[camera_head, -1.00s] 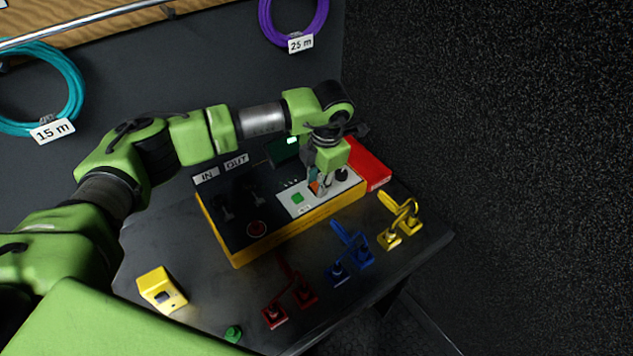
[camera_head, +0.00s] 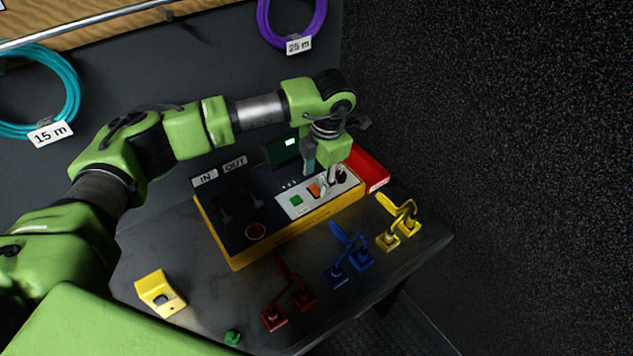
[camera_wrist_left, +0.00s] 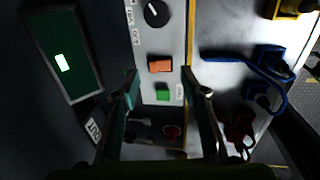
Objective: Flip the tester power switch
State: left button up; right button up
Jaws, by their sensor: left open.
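The tester (camera_head: 245,258) is a black box with a yellow rim on the table. Its white panel carries an orange rocker switch (camera_head: 314,190), a green button (camera_head: 296,200) and a black knob (camera_head: 341,177). My left gripper (camera_head: 318,178) points down over this panel, open and empty, with its fingers close to the orange switch. In the left wrist view the orange switch (camera_wrist_left: 160,64) lies just beyond the fingertips, and the green button (camera_wrist_left: 162,92) shows between the fingers. Any contact with the switch cannot be told. My right gripper is not in view.
Red (camera_head: 290,294), blue (camera_head: 350,252) and yellow (camera_head: 400,222) cable connectors lie along the table's front. A yellow block (camera_head: 160,291) stands at left. A red case (camera_head: 368,170) and a small green screen (camera_head: 283,150) adjoin the tester. A dark wall is at right.

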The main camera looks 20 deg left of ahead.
pick_arm(q)
notch_tip(320, 180, up, 9)
jog(key=s+d, duration=0.1)
jog(key=shift+d+f, duration=0.1)
dwell(0.5)
